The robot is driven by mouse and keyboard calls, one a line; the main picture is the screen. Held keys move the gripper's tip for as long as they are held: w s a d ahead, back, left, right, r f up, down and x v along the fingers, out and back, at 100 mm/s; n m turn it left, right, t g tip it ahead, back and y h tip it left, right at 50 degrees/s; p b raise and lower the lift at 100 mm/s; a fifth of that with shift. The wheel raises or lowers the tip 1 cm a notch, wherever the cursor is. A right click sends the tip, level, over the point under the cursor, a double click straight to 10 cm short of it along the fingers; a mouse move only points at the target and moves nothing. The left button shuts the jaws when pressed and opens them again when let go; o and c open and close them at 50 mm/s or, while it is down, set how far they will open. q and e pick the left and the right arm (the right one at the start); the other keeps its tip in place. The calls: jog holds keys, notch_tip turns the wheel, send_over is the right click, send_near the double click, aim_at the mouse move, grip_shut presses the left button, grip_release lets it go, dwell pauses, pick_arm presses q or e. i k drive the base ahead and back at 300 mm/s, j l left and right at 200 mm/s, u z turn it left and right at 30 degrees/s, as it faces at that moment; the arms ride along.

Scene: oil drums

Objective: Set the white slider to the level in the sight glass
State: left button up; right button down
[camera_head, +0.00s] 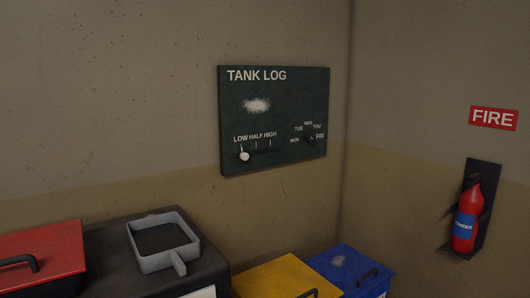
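The white slider (244,156) is a small round knob at the lower left of the dark TANK LOG board (285,95) on the wall. It sits under the word LOW, at the left end of a dark slot; HALF and HIGH are marked to its right. A dark dial (309,141) with day names around it is at the board's lower right. No sight glass shows in this view. Neither of my grippers is in view.
A grey square pan (188,260) with a handle stands on a dark box. Red (45,250), yellow (290,275) and blue (350,268) lidded containers line the bottom. A red extinguisher (466,218) hangs at right under a FIRE sign (494,118). The space before the board looks clear.

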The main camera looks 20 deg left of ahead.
aim_at(243, 156)
jog(key=i+l, duration=0.65)
jog(key=l, duration=0.25)
jog(key=i+l, duration=0.35)
jog(key=l, duration=0.15)
